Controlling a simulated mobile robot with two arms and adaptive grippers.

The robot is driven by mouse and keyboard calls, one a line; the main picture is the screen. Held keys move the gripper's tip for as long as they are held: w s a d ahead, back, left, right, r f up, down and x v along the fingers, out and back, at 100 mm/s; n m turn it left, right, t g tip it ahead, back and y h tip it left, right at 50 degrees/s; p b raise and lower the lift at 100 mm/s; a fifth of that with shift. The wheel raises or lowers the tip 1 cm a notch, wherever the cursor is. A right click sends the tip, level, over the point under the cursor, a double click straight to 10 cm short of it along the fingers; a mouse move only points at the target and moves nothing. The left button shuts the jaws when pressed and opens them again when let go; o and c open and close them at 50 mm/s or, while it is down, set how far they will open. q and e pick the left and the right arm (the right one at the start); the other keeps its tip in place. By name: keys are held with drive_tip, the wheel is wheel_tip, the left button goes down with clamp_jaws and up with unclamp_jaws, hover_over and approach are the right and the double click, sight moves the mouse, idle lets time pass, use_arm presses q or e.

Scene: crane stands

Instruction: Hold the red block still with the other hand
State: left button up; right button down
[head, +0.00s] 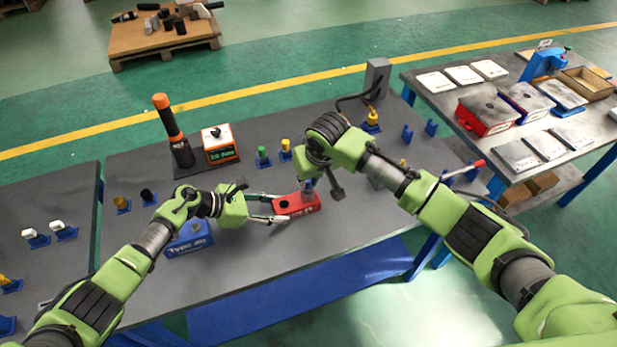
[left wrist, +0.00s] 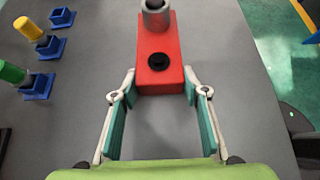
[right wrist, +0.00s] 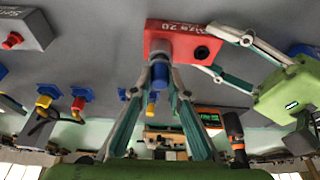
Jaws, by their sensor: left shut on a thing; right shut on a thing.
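The red block (head: 288,206) lies on the grey workbench with a dark round hole in its top. My left gripper (head: 283,208) is shut on its near-left end. In the left wrist view its fingertips (left wrist: 160,76) press the two sides of the red block (left wrist: 160,36). My right gripper (head: 308,187) comes down from above at the block's other end. In the right wrist view its fingers (right wrist: 160,72) are shut on a small blue and grey cylinder (right wrist: 159,78), which stands upright at the block. Whether the cylinder sits in a hole is hidden.
A blue block (head: 188,238) lies left of my left gripper. Blue holders with green and yellow pegs (head: 263,156) stand behind, near an orange box (head: 218,143) and an orange-tipped black tool (head: 165,116). A side table (head: 505,155) holds trays at right.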

drive_tip(key=shift+f, duration=0.65)
drive_tip(key=c, duration=1.9)
unclamp_jaws()
drive_tip(key=shift+r, duration=0.1)
drive_tip(key=shift+v, duration=2.45)
drive_tip(key=v, duration=1.2)
use_arm(q)
drive_tip(key=o, duration=1.4)
